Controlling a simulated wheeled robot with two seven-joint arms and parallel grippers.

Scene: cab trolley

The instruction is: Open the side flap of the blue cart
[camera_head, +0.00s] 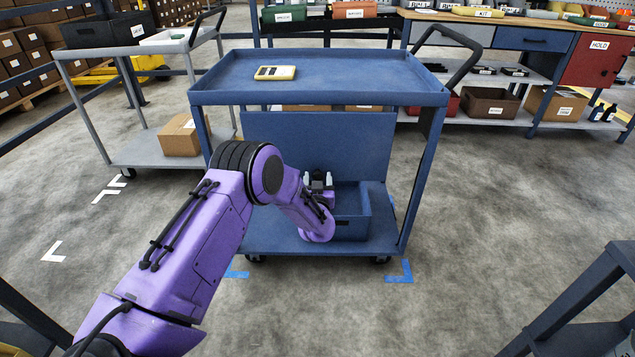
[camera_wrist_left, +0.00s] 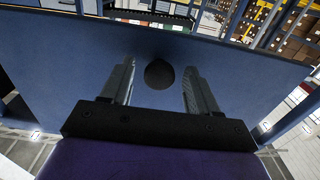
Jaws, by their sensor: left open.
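The blue cart (camera_head: 318,92) stands in the middle of the head view. Its flat blue flap panel (camera_head: 315,138) hangs below the top tray; it also fills much of the left wrist view (camera_wrist_left: 75,75). A dark round knob (camera_wrist_left: 159,74) on the panel lies between the fingers of my left gripper (camera_head: 318,178) in the left wrist view. The gripper is open, and I cannot tell whether either finger touches the knob. In the head view, my gripper is low beneath the top tray, and the knob is hidden. My right gripper is not in view.
A blue bin (camera_head: 352,222) sits on the cart's lower shelf beside my left gripper. A yellow device (camera_head: 275,72) lies on the top tray. A grey cart (camera_head: 150,145) stands to the left, and a workbench (camera_head: 540,30) behind right.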

